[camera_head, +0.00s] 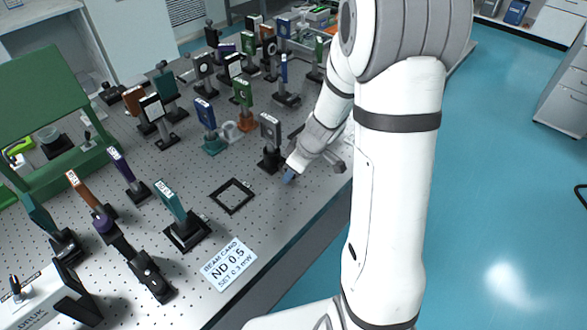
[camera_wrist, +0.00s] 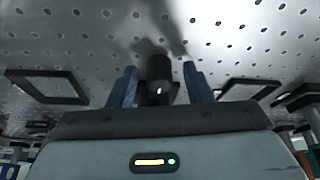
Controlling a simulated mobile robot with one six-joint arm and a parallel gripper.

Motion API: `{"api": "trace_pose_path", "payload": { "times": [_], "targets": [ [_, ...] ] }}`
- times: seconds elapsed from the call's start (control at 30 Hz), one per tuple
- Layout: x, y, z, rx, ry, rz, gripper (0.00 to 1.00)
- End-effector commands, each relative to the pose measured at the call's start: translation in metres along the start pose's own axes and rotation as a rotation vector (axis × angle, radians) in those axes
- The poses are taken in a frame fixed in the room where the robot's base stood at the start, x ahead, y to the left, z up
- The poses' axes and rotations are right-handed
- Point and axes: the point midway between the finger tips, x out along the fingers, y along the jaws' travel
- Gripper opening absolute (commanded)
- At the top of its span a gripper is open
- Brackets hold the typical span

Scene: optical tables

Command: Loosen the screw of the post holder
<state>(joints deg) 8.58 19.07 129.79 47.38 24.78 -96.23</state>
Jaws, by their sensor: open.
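The post holder (camera_head: 270,158) is a short black piece on the perforated table, under a grey plate mount (camera_head: 270,129) near the table's right edge. My gripper (camera_head: 289,175) is low beside it, on its right, with a blue fingertip showing. In the wrist view my gripper (camera_wrist: 160,82) has its two blue fingers apart. A dark cylindrical part (camera_wrist: 159,68) shows between them, with visible gaps on both sides. A small bright spot marks its lower part. I cannot tell whether this is the screw or the holder's body. The screw is not clear in the head view.
A black square frame (camera_head: 232,196) and a white beam card (camera_head: 229,264) lie flat in front. A teal mount (camera_head: 171,203) stands left of them. Several other mounts crowd the table behind. The floor (camera_head: 500,200) on the right is clear.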

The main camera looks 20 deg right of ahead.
Motion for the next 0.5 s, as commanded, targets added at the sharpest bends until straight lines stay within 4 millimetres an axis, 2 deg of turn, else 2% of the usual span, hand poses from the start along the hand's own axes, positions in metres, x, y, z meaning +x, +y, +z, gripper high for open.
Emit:
{"api": "trace_pose_path", "payload": {
  "times": [0.23,0.5],
  "targets": [
    [0.0008,0.0002,0.0001,0.001,0.0,0.0,0.46],
    [0.0005,0.0004,0.0003,0.002,0.0,0.0,0.24]
  ]
}}
